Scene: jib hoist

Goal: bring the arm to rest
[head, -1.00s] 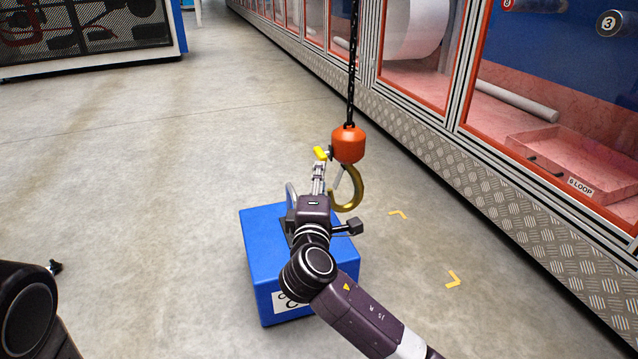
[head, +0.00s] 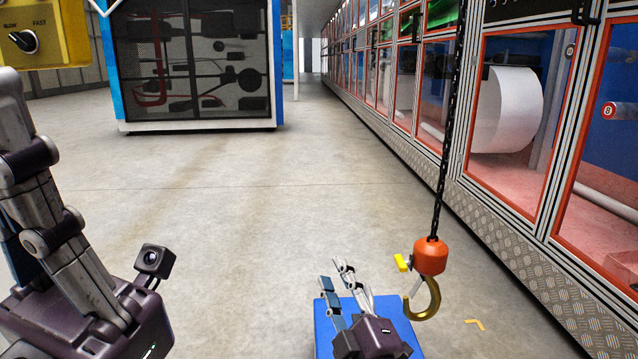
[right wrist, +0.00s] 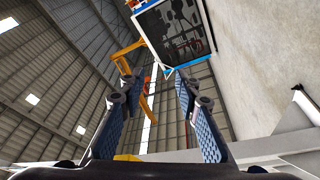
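The gold hook (head: 430,300) hangs from an orange block (head: 430,256) on a black chain, with a yellow tab at its left. My right gripper (head: 334,271) is left of the hook, apart from it in the picture, with its fingers pointing up. It is open; the right wrist view shows its two fingers (right wrist: 152,82) apart with nothing between them. The blue block (head: 402,310) is partly hidden behind this gripper; its handle is not visible. My left gripper (head: 12,85) is at the left, its fingers up by a yellow control box (head: 42,32); its grip is unclear.
Glass-fronted cabinets (head: 500,110) with a metal plinth line the right side. A dark tool panel (head: 190,65) in a blue and white frame stands at the back. A yellow floor mark (head: 475,324) lies right of the block. The mid floor is clear.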

